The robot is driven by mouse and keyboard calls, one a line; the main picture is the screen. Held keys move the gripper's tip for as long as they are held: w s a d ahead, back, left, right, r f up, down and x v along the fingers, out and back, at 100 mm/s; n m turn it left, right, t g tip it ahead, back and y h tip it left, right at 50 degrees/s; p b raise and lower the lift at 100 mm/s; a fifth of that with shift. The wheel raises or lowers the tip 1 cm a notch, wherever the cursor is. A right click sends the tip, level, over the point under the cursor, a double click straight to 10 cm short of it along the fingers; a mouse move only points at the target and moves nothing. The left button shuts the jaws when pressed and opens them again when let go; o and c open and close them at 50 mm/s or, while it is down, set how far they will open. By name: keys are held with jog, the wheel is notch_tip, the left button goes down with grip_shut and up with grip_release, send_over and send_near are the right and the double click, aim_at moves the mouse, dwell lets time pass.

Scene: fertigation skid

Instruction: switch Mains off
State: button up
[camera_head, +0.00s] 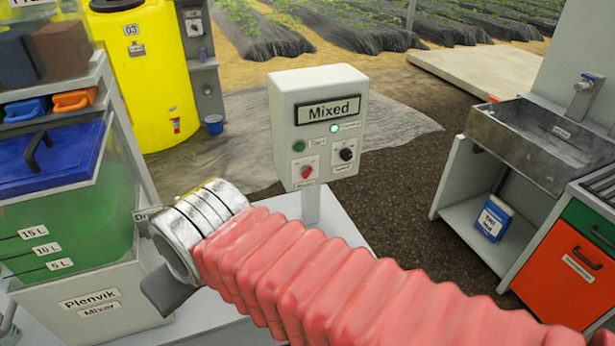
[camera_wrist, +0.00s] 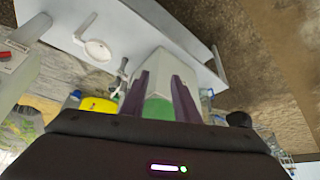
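The control box (camera_head: 319,125) stands on a post in the middle of the head view, with a display reading "Mixed". A red rotary knob (camera_head: 306,171), the Mains switch as far as its small label can be read, is at the panel's lower left. A green Start button (camera_head: 298,146) is above it. A black knob (camera_head: 346,154) is to the right, and a green lamp (camera_head: 334,128) is lit. In the wrist view the red knob (camera_wrist: 5,55) shows at the left edge. My gripper (camera_wrist: 163,75) is open and empty, its fingers apart, pointing away from the box.
The Plenvik mixer tank (camera_head: 75,210) with green liquid stands left of the box; a yellow tank (camera_head: 146,70) is behind it. A metal sink (camera_head: 545,135) over cabinets stands right. My arm crosses the foreground below the box. The space before the panel is clear.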

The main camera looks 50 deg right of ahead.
jog(key=shift+w+d, duration=0.1)
jog(key=w+d+f+m+t+h, duration=0.1)
jog(key=w+d+f+m+h, duration=0.15)
jog(key=w+d, duration=0.45)
jog(key=w+d+f+m+t+h, duration=0.1)
jog(key=w+d+f+m+t, duration=0.15)
jog(key=d, duration=0.95)
jog(key=w+d+f+m+t+h, duration=0.1)
jog(key=w+d+f+m+h, duration=0.2)
jog(key=d, duration=0.6)
jog(key=s+d+f+m+t+h, duration=0.2)
jog(key=s+d+f+m+t, duration=0.3)
jog(key=s+d, duration=0.7)
notch_tip(320, 180, down, 3)
jog(key=shift+d+m+h, duration=0.35)
jog(key=shift+d+m, duration=0.75)
jog(key=shift+w, duration=0.15)
